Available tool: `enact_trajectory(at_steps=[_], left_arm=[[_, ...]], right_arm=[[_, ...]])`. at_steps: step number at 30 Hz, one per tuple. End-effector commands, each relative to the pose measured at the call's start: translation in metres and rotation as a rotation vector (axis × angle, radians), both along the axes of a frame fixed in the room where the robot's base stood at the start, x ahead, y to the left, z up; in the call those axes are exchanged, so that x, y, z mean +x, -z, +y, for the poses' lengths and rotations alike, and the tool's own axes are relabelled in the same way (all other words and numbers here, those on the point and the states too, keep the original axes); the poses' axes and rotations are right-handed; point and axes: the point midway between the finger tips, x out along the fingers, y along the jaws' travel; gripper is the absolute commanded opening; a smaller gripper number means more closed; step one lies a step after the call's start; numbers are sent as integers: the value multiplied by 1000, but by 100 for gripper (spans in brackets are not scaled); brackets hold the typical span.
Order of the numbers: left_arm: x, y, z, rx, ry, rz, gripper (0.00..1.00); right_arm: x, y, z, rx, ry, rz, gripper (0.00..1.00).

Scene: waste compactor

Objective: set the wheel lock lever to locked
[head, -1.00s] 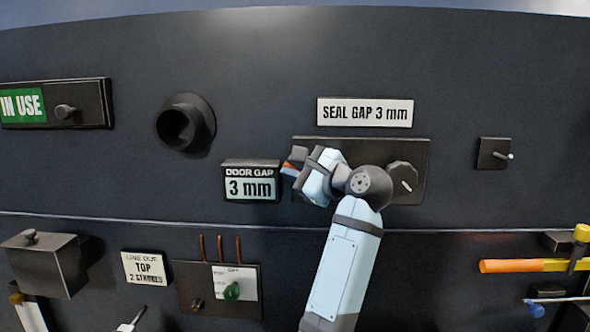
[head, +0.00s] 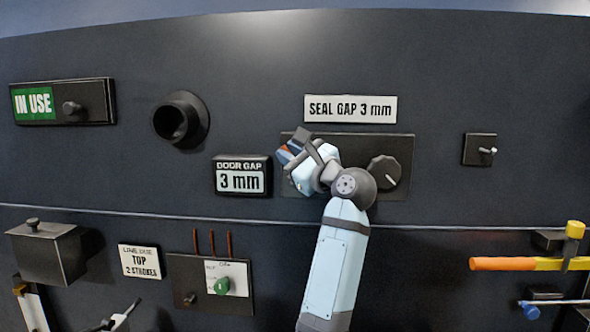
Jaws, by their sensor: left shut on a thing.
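My left gripper (head: 290,150) is at the left end of a dark plate (head: 403,146) under the "SEAL GAP 3 mm" sign. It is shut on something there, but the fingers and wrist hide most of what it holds. A small orange patch shows at the fingertips. I cannot make out a wheel lock lever or a locked mark for it. A dark round knob (head: 383,172) with a pale pointer line sits on the same plate, just right of my wrist. My right gripper is not in view.
A "DOOR GAP 3 mm" sign box (head: 242,176) stands just left of my gripper. A dark round socket (head: 178,121) projects farther left. A small toggle (head: 487,151) is at the right. A yellow and orange tool handle (head: 520,264) hangs at the lower right. The wall above is clear.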

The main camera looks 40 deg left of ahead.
Motion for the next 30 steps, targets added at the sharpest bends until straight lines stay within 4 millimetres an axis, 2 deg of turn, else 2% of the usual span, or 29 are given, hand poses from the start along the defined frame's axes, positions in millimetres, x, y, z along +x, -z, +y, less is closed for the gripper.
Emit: enact_trajectory(at_steps=[3, 12, 21, 30], left_arm=[[3, 1, -4, 90, 1, 52, 0], [14, -9, -21, 323, 1, 196, 0], [22, -13, -34, 494, 0, 302, 0], [25, -13, -40, 576, 1, 351, 0]], right_arm=[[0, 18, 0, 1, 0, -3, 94], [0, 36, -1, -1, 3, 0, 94], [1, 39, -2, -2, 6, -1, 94], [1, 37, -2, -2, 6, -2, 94]])
